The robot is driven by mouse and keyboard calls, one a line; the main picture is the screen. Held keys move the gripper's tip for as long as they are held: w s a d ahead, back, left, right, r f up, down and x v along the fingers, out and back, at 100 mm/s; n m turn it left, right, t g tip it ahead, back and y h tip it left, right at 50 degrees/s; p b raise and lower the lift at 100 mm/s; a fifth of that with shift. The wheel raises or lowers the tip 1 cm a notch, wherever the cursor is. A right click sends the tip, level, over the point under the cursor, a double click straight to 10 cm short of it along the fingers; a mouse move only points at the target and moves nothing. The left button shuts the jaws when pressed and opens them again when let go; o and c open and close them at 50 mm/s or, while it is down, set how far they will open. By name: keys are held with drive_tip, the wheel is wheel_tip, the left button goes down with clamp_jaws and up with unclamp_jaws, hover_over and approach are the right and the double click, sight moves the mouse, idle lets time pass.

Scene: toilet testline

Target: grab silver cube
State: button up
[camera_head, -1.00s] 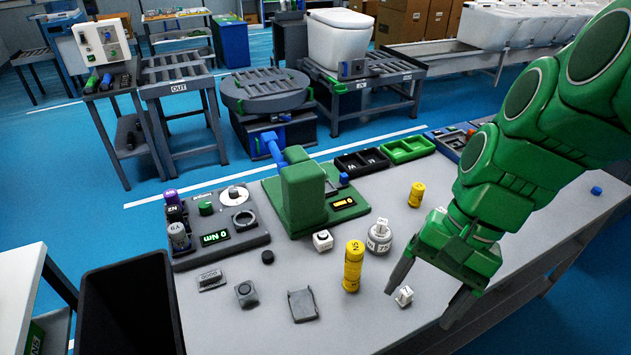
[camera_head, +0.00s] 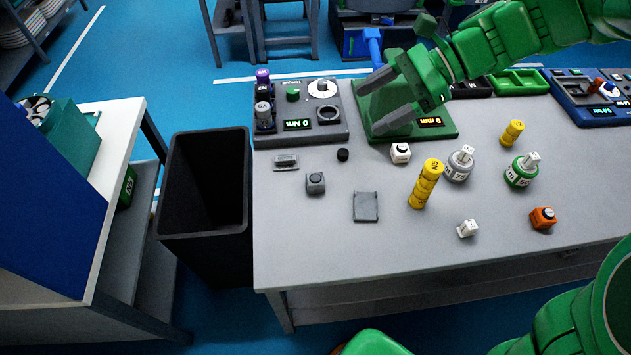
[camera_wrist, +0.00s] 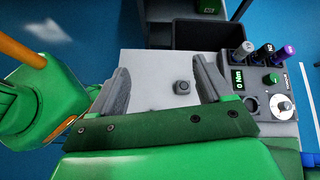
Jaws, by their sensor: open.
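The silver cube (camera_head: 316,183) is a small grey block with a round dark button on top. It sits on the left part of the grey table in the head view. In the wrist view, the cube (camera_wrist: 181,87) shows between my fingers, nearer the right one. My gripper (camera_head: 367,111) is open and empty, up and right of the cube in the head view, in front of the green press. It also shows in the wrist view (camera_wrist: 158,65), with its fingers wide apart. It is apart from the cube.
A flat grey plate (camera_head: 366,207), a ribbed grey block (camera_head: 286,162) and a small black knob (camera_head: 342,155) lie near the cube. A torque tester (camera_head: 297,125) stands behind. A black bin (camera_head: 208,190) is beyond the left table edge. Yellow cylinders (camera_head: 426,184) stand to the right.

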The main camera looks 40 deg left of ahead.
drive_tip(key=m+g+y, duration=0.2)
hover_over(317, 178)
drive_tip(key=w+d, duration=0.3)
drive_tip(key=f, duration=0.1)
drive_tip(key=shift+h, duration=0.3)
wheel_tip(317, 178, down, 28)
drive_tip(key=shift+w, duration=0.1)
drive_tip(key=shift+x, duration=1.25)
drive_tip(key=shift+f+x, duration=0.15)
drive_tip(key=shift+x, duration=1.15)
drive_tip(key=shift+f+x, duration=0.15)
drive_tip(key=shift+x, duration=1.15)
drive_tip(key=shift+w+d, duration=0.1)
drive_tip(key=shift+w, duration=0.05)
drive_tip(key=c, duration=1.1)
